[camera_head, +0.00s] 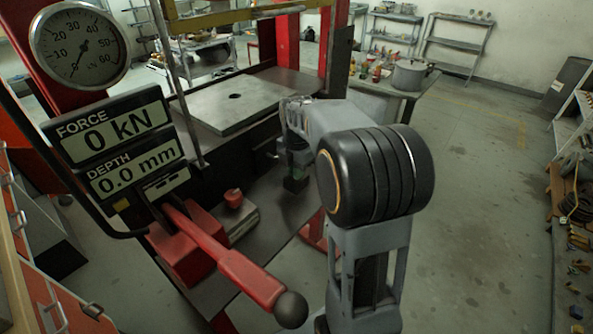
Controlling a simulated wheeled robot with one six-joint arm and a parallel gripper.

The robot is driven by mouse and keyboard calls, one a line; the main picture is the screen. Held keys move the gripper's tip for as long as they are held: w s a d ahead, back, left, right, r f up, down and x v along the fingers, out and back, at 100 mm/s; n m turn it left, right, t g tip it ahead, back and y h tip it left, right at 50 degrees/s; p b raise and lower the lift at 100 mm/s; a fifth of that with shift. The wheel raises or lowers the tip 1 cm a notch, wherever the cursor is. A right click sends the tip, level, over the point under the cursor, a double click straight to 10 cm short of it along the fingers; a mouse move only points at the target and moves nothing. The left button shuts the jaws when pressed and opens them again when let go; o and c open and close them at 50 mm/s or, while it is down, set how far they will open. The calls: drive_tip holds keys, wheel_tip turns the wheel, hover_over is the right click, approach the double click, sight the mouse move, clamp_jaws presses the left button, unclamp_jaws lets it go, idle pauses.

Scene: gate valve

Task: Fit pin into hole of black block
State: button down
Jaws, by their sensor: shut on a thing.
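My gripper (296,172) hangs downward at the end of my grey arm, in front of the press table and left of my large black elbow joint. It is small, dark and partly hidden by my own arm. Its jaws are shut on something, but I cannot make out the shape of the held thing. A dark, slightly green, blocky shape shows at the jaws' lower end; I cannot tell whether it is a finger, the pin or the black block. No pin and no hole in a black block can be clearly seen.
A red lever (225,260) with a black knob reaches forward at lower left. A small red piece (233,198) stands near a grey block (243,224). The display (120,150) reads 0 kN and 0.0 mm.

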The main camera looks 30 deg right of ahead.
drive_tip(key=shift+s+f, duration=0.25)
drive_tip(key=shift+f, duration=0.6)
drive_tip(key=c, duration=1.2)
unclamp_jaws()
drive_tip(key=shift+w+f, duration=0.1)
drive_tip(key=shift+c, duration=0.2)
drive_tip(key=shift+b, duration=0.3)
wheel_tip(320, 180, up, 13)
drive_tip(key=p, duration=0.2)
drive_tip(key=s+a+f+m+t, duration=0.1)
drive_tip(key=s+a+f+m, duration=0.3)
drive_tip(key=s+m, duration=0.4)
drive_tip(key=s+a+f+m+t, duration=0.2)
drive_tip(key=s+a+f+m, duration=0.3)
drive_tip(key=m, duration=0.9)
drive_tip(key=shift+s+a+f+t, duration=0.3)
drive_tip(key=shift+s, duration=1.05)
